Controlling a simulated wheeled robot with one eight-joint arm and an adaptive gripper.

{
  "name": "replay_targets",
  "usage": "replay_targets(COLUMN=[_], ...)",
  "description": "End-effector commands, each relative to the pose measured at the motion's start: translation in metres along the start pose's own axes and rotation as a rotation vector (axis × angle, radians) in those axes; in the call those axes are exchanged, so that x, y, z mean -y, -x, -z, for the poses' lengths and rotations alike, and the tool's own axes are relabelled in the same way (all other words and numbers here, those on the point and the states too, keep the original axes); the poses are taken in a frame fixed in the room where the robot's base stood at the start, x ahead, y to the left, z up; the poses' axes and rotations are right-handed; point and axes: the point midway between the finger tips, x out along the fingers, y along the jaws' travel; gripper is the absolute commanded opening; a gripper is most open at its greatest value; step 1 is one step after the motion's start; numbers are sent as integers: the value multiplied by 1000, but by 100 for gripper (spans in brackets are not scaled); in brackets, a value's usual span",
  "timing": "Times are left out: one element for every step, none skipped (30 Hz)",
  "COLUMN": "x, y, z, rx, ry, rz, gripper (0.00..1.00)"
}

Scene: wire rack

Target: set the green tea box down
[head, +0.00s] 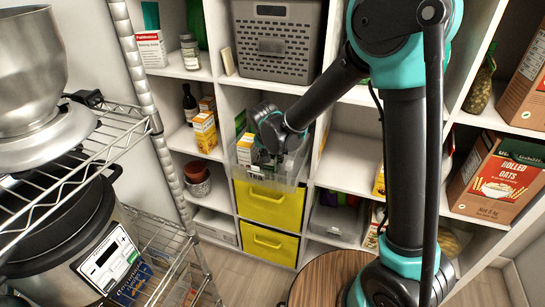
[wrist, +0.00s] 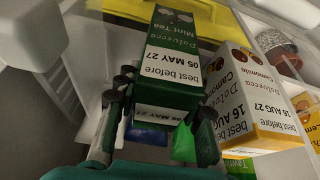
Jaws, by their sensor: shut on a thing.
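The green tea box (wrist: 172,62), a dark green and white Mint Tea carton, is between the fingers of my gripper (wrist: 162,105) in the wrist view. The fingers are shut on its sides. In the head view my gripper (head: 277,153) points down into a clear plastic bin (head: 285,179) on the middle shelf. A yellow and white Chamomile box (wrist: 250,105) stands just right of the green box in the wrist view; it also shows in the head view (head: 245,149). The underside of the green box is hidden, so I cannot tell whether it touches anything.
Yellow bins (head: 268,204) sit below the clear bin. A grey basket (head: 275,45) is on the shelf above. Green and blue items (wrist: 183,143) lie beyond my fingers. A wire rack (head: 75,150) with a cooker (head: 105,245) stands at left.

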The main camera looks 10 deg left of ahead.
Motion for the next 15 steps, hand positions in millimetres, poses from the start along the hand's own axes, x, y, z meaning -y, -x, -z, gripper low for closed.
replay_targets(x=[0, 0, 0, 0, 0, 0, 0, 0, 0, 0, 0, 0, 0, 0, 0], y=[-2, -2, -1, -1, -1, -1, -1, -1, -1, -1, -1, -1, -1, -1, -1], z=[-1, -1, -1, -1, -1, -1, -1, -1, -1, -1, -1, -1, -1, -1, -1], rx=[0, 0, 0, 0, 0, 0, 0, 0, 0, 0, 0, 0, 0, 0, 0], ry=[0, 0, 0, 0, 0, 0, 0, 0, 0, 0, 0, 0, 0, 0, 0], rz=[0, 0, 0, 0, 0, 0, 0, 0, 0, 0, 0, 0, 0, 0, 0], gripper=[7, 7, 7, 7, 7, 7, 7, 40, 45, 49, 53, 58, 61, 62, 62])
